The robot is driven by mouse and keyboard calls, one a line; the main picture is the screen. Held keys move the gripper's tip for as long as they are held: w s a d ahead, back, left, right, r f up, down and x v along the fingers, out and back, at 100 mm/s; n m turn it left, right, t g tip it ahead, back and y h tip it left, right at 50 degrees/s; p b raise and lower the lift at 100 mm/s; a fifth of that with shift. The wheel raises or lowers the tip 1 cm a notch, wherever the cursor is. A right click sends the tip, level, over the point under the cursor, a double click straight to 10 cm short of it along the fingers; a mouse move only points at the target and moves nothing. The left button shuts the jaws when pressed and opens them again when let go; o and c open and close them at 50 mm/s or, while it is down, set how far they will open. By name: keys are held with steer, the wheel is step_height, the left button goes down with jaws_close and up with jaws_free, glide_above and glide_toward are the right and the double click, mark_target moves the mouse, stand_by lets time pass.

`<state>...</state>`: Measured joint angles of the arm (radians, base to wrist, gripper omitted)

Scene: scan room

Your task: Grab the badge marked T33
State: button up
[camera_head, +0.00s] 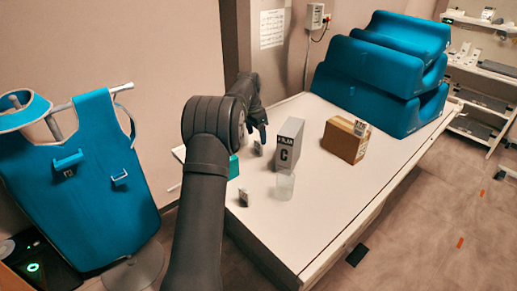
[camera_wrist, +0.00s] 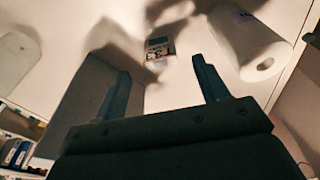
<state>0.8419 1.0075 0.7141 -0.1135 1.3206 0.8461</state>
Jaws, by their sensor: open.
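Several small badges show in the head view. One badge (camera_head: 258,148) is on the white table just below my gripper (camera_head: 261,127), another badge (camera_head: 243,198) is nearer the front edge, and a third (camera_head: 361,128) is at the cardboard box. Their markings are too small to read, so I cannot tell which is T33. In the wrist view, a badge with a picture on it (camera_wrist: 159,47) lies beyond my open, empty fingers (camera_wrist: 163,84), roughly between them and apart from both.
A grey box marked C (camera_head: 288,144) and a cardboard box (camera_head: 345,140) stand on the table (camera_head: 330,190). A translucent cup (camera_head: 285,186) stands in front. A white cylinder (camera_wrist: 245,45) lies right of the badge in the wrist view. Blue cushions (camera_head: 375,85) are stacked at the back.

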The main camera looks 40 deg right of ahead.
mark_target(258, 141)
steer(key=shift+d+f, duration=0.2)
steer(key=shift+f, duration=0.9)
steer(key=shift+d+f, duration=0.25)
steer(key=shift+f, duration=0.8)
steer(key=shift+d+f, duration=0.2)
steer(key=shift+f, duration=0.9)
steer(key=c, duration=1)
steer(key=shift+c, duration=0.2)
